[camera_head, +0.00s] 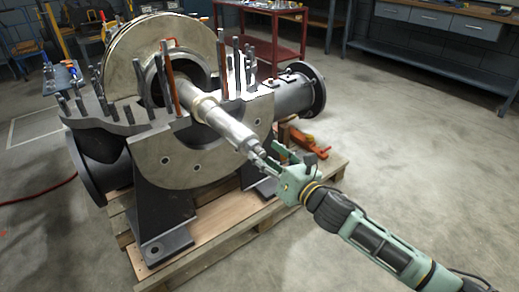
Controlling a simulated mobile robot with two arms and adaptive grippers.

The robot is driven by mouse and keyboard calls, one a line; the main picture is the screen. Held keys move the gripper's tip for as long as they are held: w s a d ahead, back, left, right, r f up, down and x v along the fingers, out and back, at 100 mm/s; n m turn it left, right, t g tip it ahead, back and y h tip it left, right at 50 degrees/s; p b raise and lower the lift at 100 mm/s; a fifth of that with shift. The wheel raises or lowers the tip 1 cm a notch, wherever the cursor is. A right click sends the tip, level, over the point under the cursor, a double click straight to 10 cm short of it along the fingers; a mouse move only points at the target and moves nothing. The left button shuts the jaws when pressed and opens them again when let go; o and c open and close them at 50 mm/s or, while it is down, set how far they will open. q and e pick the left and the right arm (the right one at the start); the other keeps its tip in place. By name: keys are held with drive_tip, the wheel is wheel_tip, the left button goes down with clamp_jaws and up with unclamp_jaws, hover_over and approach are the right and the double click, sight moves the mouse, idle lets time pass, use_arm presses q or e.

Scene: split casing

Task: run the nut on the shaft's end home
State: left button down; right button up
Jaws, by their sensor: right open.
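The shaft (228,127) is a bright metal rod that slopes out of the split casing (185,165) toward the lower right. Its stepped end (258,159) reaches to the fingers of my right gripper (270,159). The nut cannot be made out clearly from the shaft's end at this size. My right gripper is pale green and open, with its fingers around or just beside the shaft's end. I cannot tell whether they touch it. My left gripper is not in view.
Upright studs (142,84) stand along the casing's flange. The casing rests on a wooden pallet (210,245). An orange tool or clamp (308,141) lies behind my right gripper. A red cart (262,40) and a workbench (440,75) stand behind. The floor at the right is clear.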

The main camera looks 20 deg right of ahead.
sight(256, 146)
drive_tip(key=shift+w+a, duration=0.2)
drive_tip(key=shift+w, duration=0.3)
drive_tip(key=shift+b+x, duration=0.35)
drive_tip(key=shift+x, duration=0.85)
drive_tip(key=shift+w+a, duration=0.2)
drive_tip(key=shift+w, duration=0.3)
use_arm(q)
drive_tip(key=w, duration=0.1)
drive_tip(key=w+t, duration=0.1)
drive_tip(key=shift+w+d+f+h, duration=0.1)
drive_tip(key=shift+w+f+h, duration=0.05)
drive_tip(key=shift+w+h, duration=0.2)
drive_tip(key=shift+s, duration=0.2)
use_arm(e)
drive_tip(key=shift+w, duration=0.15)
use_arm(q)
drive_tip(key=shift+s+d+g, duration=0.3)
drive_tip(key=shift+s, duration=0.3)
use_arm(e)
drive_tip(key=shift+w, duration=0.15)
